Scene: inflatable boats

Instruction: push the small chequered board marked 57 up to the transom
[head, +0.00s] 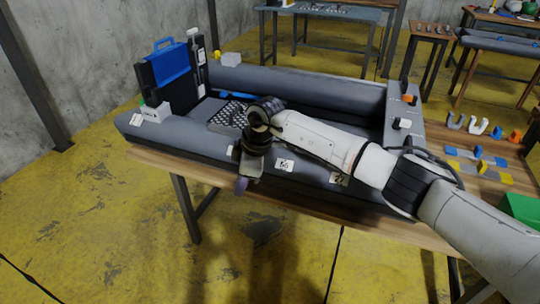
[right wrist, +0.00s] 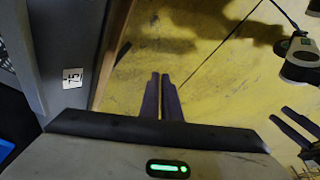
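The small chequered board (head: 229,115) lies on the floor of the grey inflatable boat (head: 300,84), partly hidden by my right wrist; I cannot read a number on it. A dark upright panel (head: 146,82), apparently the transom, stands at the boat's left end, apart from the board. My right gripper (head: 241,187) points down outside the near tube, left of its middle. In the right wrist view, its fingers (right wrist: 160,76) are together and empty over the yellow floor. My left gripper (right wrist: 277,114) appears at that view's right edge, its fingers apart and empty.
A blue case (head: 172,66) stands against the dark panel. A blue bar (head: 236,95) lies behind the chequered board. Numbered labels (head: 284,165) line the near tube. Hooks and clamps (head: 472,126) lie on the wooden table at the right. The floor in front is clear.

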